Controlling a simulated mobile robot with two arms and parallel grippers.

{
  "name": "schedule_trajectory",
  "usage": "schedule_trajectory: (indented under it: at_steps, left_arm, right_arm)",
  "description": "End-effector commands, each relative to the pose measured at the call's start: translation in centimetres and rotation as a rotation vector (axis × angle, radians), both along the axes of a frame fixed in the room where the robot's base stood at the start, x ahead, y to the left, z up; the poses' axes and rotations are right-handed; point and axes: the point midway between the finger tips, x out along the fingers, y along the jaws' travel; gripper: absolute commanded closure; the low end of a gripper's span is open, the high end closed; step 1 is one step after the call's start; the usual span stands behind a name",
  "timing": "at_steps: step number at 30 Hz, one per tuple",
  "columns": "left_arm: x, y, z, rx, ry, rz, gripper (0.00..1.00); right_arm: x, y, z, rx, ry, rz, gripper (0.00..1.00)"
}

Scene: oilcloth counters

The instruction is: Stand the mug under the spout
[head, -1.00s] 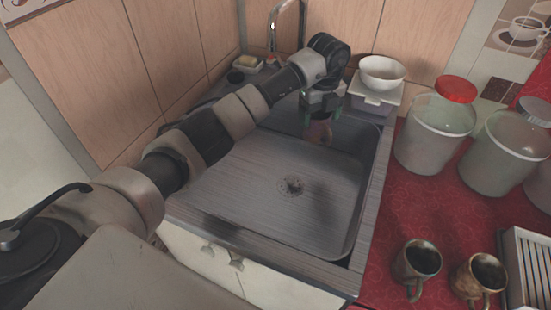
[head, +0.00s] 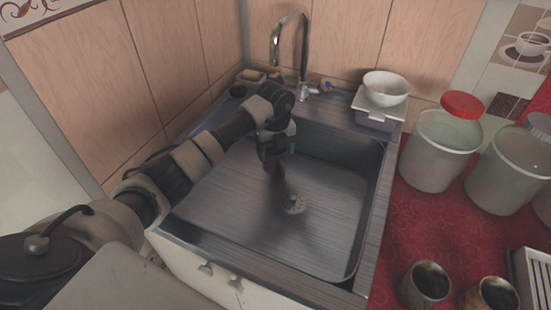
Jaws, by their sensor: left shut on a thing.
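My left gripper (head: 275,155) reaches over the sink from the left, pointing down. It is shut on a small brown thing (head: 279,173), which looks like a mug, mostly dark and partly hidden by the fingers. It is over the sink basin (head: 330,215), up and left of the drain; whether it touches the floor I cannot tell. The curved chrome spout (head: 276,40) rises behind the sink, its end behind and above my gripper. Two brown mugs, one left (head: 427,284) and one right (head: 491,296), stand on the red counter. My right gripper is not in view.
A white bowl (head: 386,87) sits on a lidded box (head: 379,110) at the sink's back right corner. Jars (head: 440,150) stand on the red oilcloth (head: 400,235). A soap dish (head: 250,77) is at the back left. The basin's right side is free.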

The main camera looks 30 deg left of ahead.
Motion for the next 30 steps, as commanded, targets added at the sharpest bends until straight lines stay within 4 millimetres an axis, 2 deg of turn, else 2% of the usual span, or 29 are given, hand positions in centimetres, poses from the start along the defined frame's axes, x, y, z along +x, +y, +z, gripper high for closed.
schedule_trajectory:
  at_steps: [8,19,20,21,24,30]
  left_arm:
    - [-0.1,-0.1,-3.6,-0.002,0.003,0.0,0.58]
    - [0.0,0.0,-4.2,0.0,0.001,0.0,0.58]
    - [0.0,0.0,-4.2,0.0,0.003,0.0,0.22]
    - [0.0,0.0,-4.1,0.0,0.003,0.0,0.16]
    - [0.0,-0.1,-4.1,0.0,0.003,0.0,0.0]
    - [0.0,-0.1,-4.1,0.0,0.003,0.0,0.0]
  right_arm:
    - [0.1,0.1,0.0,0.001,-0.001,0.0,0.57]
    - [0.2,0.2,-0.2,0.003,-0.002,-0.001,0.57]
    - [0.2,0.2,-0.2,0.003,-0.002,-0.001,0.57]
    - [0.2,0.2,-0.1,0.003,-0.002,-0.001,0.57]
    - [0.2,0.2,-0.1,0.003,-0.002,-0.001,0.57]
    - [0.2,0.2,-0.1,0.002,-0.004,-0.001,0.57]
